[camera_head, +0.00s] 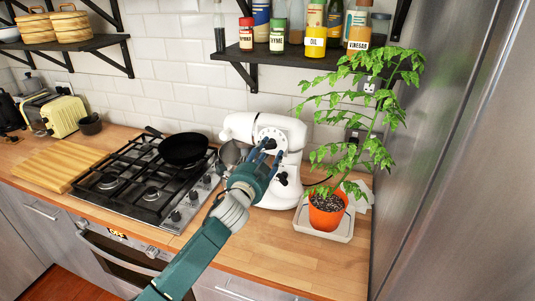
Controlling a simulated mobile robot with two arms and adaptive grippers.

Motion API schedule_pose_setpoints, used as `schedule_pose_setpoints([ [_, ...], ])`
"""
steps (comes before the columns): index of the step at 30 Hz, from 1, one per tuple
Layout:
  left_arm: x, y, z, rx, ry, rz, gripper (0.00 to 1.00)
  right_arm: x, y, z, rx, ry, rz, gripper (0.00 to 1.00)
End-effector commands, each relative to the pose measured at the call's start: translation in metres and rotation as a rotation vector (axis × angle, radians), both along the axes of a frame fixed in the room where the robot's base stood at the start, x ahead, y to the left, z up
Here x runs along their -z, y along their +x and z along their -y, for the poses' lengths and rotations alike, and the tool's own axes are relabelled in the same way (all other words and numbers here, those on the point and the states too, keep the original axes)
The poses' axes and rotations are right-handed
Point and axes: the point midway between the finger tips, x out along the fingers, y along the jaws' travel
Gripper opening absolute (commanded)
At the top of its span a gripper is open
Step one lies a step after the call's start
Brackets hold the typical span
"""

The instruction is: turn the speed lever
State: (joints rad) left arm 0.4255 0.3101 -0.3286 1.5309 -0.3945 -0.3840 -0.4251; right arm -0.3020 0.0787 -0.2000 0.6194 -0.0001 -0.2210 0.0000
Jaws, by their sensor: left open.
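A white stand mixer (240,124) stands on the wooden counter, with a round dial-like part on its side facing me. A small dark knob shows low on the mixer's side; I cannot tell for sure which part is the speed lever. My left gripper (270,151) is open and empty in front of the mixer, its fingers over the lower part of the dial. It hides part of the mixer's side, and I cannot tell whether it touches. My right gripper is not in view.
A potted plant (327,212) on a white tray (340,236) stands right of the mixer, near the steel fridge (445,150). A gas hob (115,182) with a black pan (183,148) lies left. A shelf (285,58) with bottles hangs above. The front right counter is clear.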

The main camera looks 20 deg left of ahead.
Motion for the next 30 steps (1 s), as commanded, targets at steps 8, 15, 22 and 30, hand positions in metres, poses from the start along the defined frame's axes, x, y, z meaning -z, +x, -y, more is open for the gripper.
schedule_pose_setpoints([
  [8,0.001,-0.020,-0.001,0.000,0.001,-0.001,0.44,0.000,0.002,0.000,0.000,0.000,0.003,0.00],
  [15,0.002,-0.070,-0.002,0.002,0.001,-0.002,0.44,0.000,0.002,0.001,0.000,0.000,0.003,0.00],
  [22,0.002,-0.108,-0.004,0.001,0.000,-0.002,0.44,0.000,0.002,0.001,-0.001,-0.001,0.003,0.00],
  [30,0.000,-0.120,-0.004,-0.001,0.000,0.000,0.44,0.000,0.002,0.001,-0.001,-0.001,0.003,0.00],
])
